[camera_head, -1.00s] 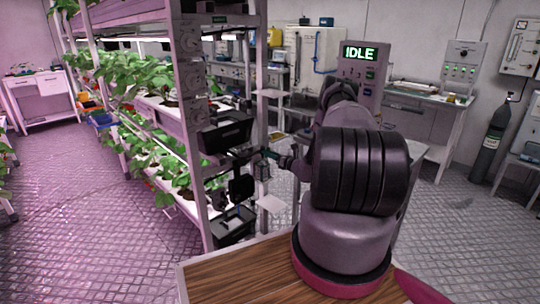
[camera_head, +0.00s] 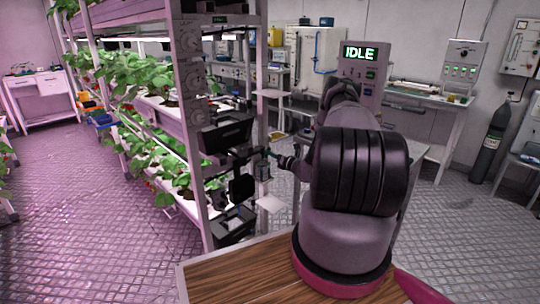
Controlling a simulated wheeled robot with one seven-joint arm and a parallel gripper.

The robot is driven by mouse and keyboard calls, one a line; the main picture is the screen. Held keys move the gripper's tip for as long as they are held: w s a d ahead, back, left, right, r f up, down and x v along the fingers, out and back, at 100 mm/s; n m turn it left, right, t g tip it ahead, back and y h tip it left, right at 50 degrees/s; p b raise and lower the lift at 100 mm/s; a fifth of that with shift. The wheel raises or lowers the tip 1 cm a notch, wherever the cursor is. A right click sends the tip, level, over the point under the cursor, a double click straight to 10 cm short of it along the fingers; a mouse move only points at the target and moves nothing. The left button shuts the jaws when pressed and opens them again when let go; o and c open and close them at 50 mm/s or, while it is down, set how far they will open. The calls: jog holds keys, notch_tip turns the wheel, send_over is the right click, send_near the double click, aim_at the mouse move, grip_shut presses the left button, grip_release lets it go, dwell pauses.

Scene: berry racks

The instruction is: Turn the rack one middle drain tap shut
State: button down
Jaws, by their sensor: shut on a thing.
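The plant rack (camera_head: 190,130) stands left of centre, with its end frame facing me. My gripper (camera_head: 267,153) reaches in from the right at the rack's end, at middle height. It is shut on a small greenish part there, which I take to be the middle drain tap (camera_head: 264,151). The tap is very small in view and partly hidden by the gripper, so its handle angle cannot be told. Dark pipe parts (camera_head: 240,187) and a black box (camera_head: 226,134) sit just left of the gripper.
Leafy plants (camera_head: 150,80) fill the rack's shelves. A cabinet with an IDLE display (camera_head: 361,55) stands behind my arm. A bench (camera_head: 430,98) and a gas cylinder (camera_head: 492,140) are at the right.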

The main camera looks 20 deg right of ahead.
jog(key=m, duration=1.1)
jog(key=shift+m, duration=0.4)
dwell(0.3)
jog(key=c, duration=0.8)
grip_release()
jog(key=shift+c, duration=0.2)
jog(key=v, duration=1.1)
